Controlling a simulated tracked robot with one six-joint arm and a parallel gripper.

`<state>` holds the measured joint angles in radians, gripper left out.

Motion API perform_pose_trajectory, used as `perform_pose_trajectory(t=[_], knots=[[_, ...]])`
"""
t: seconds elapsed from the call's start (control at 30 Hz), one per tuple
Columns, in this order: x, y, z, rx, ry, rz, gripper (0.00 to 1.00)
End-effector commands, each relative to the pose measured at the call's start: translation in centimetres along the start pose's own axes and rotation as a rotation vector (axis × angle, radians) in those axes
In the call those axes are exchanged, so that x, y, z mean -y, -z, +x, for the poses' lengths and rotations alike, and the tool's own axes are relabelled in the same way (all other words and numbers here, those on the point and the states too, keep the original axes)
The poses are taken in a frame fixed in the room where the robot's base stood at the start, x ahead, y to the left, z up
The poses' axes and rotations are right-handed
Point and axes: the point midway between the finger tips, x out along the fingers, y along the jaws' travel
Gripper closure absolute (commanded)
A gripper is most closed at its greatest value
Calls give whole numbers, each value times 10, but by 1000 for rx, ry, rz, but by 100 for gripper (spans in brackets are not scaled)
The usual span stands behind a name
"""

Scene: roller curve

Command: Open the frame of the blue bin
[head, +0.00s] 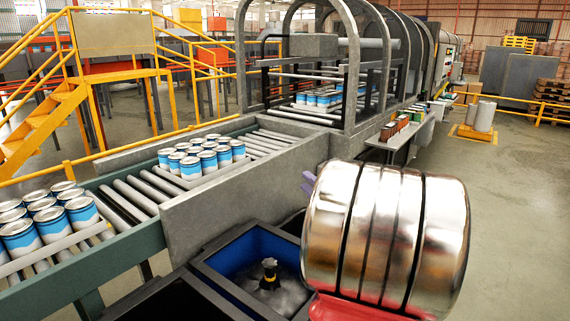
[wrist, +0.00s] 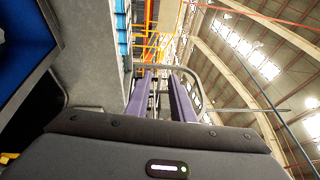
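The blue bin (head: 228,258) stands low in front of the conveyor in the head view, with a dark frame around its top. Inside it show a grey mass and a small black object with a yellow band (head: 269,274); I cannot tell whether this is a handle. Its right side is hidden behind my arm. A blue-and-dark part, likely the bin, shows at upper left of the wrist view (wrist: 22,45). My gripper (wrist: 162,76) has two purple fingers, apart with nothing between them. In the head view only purple tips (head: 308,184) show, right of and above the bin.
A grey conveyor side wall (head: 240,198) rises behind the bin. Trays of blue-and-white cans (head: 200,158) stand on the rollers behind it. A side shelf with small boxes (head: 398,128) is beyond my arm. Open floor lies to the right.

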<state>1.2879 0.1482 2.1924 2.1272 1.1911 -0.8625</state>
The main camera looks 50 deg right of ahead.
Motion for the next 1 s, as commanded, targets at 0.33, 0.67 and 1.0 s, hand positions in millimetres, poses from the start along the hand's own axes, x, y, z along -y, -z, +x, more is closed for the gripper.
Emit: perform_pose_trajectory(t=[0.33,0.67,1.0], knots=[[-2,-41,10,91,-39,-12,99],[-20,-196,14,439,-218,-91,100],[-48,-333,-36,770,-423,-255,100]])
